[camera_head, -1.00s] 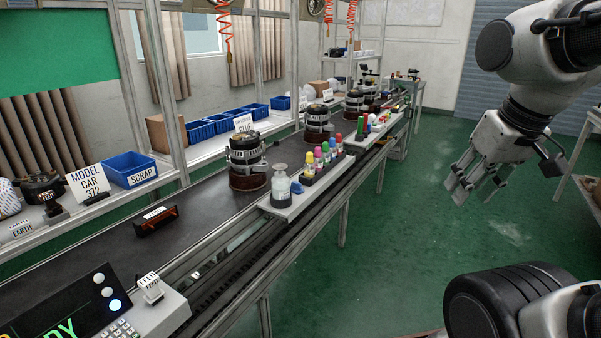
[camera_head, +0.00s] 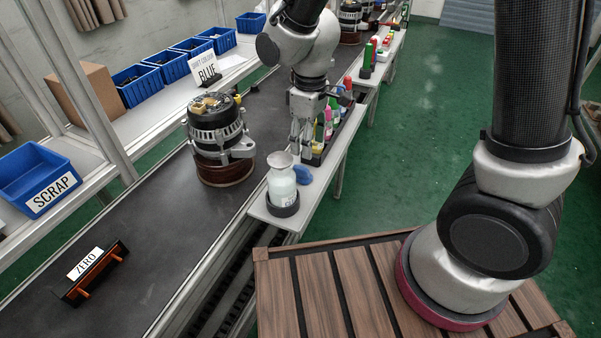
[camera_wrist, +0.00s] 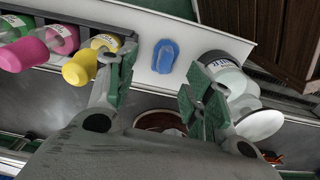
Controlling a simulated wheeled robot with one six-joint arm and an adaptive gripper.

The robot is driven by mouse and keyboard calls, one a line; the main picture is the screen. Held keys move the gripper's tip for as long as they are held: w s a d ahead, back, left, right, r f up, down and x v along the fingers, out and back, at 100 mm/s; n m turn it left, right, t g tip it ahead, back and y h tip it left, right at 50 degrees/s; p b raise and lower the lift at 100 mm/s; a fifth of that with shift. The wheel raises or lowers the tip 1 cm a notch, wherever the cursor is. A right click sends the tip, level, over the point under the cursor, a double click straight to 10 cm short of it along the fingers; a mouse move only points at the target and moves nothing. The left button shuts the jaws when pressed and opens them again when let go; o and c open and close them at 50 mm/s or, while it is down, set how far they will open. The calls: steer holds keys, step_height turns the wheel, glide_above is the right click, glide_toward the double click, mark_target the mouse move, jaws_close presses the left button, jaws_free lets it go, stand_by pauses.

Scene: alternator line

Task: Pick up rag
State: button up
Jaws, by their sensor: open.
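The rag is a small folded blue cloth (camera_head: 303,174) lying on the white side shelf (camera_head: 262,214), just behind the white bottle. It also shows in the wrist view (camera_wrist: 165,56), flat on the white surface, between and beyond my fingertips. My gripper (camera_head: 303,140) points down above the shelf, near the rag and the marker bottles. In the wrist view my gripper (camera_wrist: 155,95) has its two green-padded fingers spread apart with nothing between them. The rag is apart from both fingers.
A white bottle (camera_head: 283,184) stands in a dark ring close to the rag. Coloured bottles (camera_wrist: 80,67) in a dark rack are close to the other finger. An alternator (camera_head: 217,130) stands on the conveyor (camera_head: 150,240). A ZERO-labelled holder (camera_head: 95,272) lies nearer.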

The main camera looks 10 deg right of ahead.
mark_target(301, 167)
steer(key=shift+n, duration=0.3)
steer(key=f, duration=0.3)
steer(key=a+f, duration=0.1)
steer(key=f, duration=0.5)
steer(key=shift+s+a+f, duration=0.1)
steer(key=shift+a+f, duration=0.1)
steer(key=shift+a, duration=0.2)
steer(key=c, duration=0.6)
